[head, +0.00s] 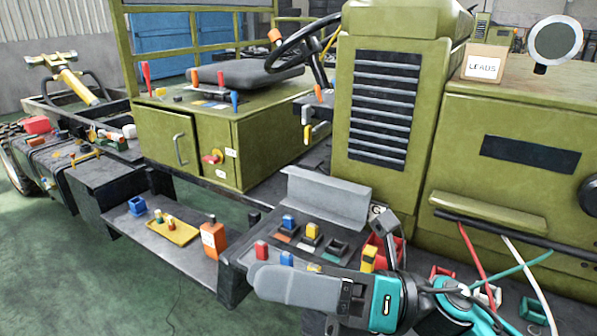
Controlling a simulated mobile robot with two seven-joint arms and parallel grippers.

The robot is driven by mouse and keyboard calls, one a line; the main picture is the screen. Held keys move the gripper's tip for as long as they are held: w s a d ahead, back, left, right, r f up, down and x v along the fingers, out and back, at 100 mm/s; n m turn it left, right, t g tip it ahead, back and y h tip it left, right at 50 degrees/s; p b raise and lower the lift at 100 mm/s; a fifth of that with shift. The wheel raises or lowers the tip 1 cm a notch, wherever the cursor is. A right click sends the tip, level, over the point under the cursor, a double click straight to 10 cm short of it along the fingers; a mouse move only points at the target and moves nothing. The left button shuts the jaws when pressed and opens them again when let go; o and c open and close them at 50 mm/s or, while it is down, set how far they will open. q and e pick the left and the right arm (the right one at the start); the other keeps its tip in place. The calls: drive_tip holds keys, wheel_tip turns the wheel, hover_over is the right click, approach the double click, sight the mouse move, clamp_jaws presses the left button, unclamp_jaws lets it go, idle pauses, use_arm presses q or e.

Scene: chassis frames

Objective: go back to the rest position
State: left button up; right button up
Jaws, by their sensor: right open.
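My right arm (385,302), grey and teal, reaches in low at the front right, over the chassis's near ledge. My right gripper (386,224) is open near a red holder and a yellow block (368,258); my arm hides part of this area. I cannot tell whether it touches anything, and I see nothing held in it. My left gripper is not in view.
A dark control ledge (262,222) with coloured blocks lies beside my arm. Red, white and green cables (510,268) hang at the right. A lower shelf (150,236) holds a yellow tray (184,236) and an orange bottle (213,238). Green floor (110,290) is clear at the left.

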drive_tip(key=w+d+f+m+t+h, duration=0.5)
drive_tip(key=f+m+t, duration=0.3)
drive_tip(key=m, duration=0.6)
drive_tip(key=w+d+f+m+t+h, duration=0.5)
drive_tip(key=m+t, duration=0.5)
drive_tip(key=m, duration=0.5)
drive_tip(key=s+d+f+m+g+h, duration=0.2)
drive_tip(key=s+d+f+m+h, duration=0.1)
drive_tip(key=f, duration=0.5)
drive_tip(key=s+d+f+m+g+h, duration=0.2)
drive_tip(key=s+f+m, duration=0.3)
drive_tip(key=f, duration=0.3)
drive_tip(key=s+d+f+m+g+h, duration=0.2)
drive_tip(key=s+d+f+m+h, duration=0.2)
drive_tip(key=f+m, duration=0.2)
drive_tip(key=shift+d+f+h, duration=0.3)
drive_tip(key=shift+f+h, duration=0.1)
drive_tip(key=shift+f, duration=0.55)
